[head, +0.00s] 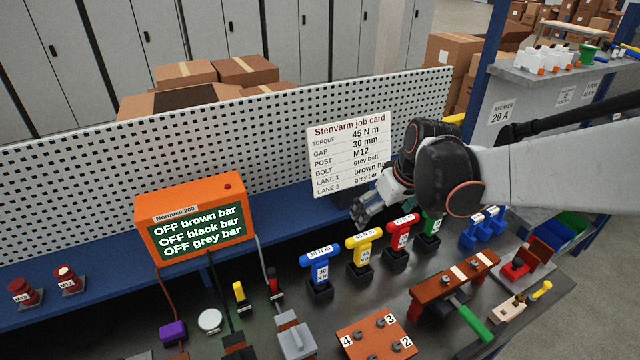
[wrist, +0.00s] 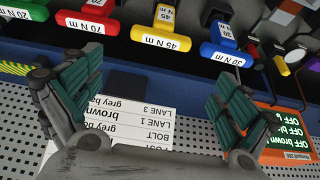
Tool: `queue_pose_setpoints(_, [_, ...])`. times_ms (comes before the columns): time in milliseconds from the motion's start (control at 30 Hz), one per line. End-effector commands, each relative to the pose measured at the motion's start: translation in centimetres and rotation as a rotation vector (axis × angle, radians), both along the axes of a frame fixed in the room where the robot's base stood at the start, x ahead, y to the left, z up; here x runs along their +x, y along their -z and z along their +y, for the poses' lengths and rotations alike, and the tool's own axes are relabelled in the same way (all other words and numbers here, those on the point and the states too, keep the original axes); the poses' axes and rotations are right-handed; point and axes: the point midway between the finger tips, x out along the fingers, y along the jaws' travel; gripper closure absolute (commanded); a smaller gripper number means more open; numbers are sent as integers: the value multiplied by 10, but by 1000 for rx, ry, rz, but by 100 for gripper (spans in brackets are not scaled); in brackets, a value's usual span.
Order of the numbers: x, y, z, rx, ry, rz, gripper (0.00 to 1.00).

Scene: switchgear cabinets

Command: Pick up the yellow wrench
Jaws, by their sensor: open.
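The yellow wrench (head: 363,248) is a T-handled tool marked 45 N m, standing upright in a dark holder on the bench, between the blue wrench (head: 320,268) and the red wrench (head: 400,234). In the wrist view, which looks upside down, the yellow wrench (wrist: 160,40) is at the top middle, beyond the fingertips. My gripper (head: 368,207) hangs behind and above the wrench row, in front of the job card. In the wrist view my gripper (wrist: 155,95) has its two fingers wide apart, with nothing held between them.
The job card (head: 347,150) stands against the perforated panel (head: 75,190). A green wrench (head: 429,228) stands right of the red one. An orange display box (head: 190,215) is at left. A brown bar assembly (head: 455,283) and an orange block (head: 375,338) lie in front.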

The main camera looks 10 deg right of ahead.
Motion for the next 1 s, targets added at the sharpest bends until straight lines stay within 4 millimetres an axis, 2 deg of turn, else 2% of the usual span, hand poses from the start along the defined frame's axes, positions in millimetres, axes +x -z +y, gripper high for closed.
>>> queue_pose_setpoints(400, [24, 62, 7, -1, -1, 1, 3])
queue_pose_setpoints(767, [33, 88, 11, -1, -1, 1, 3])
queue_pose_setpoints(1000, [43, 120, 15, -1, -1, 1, 3])
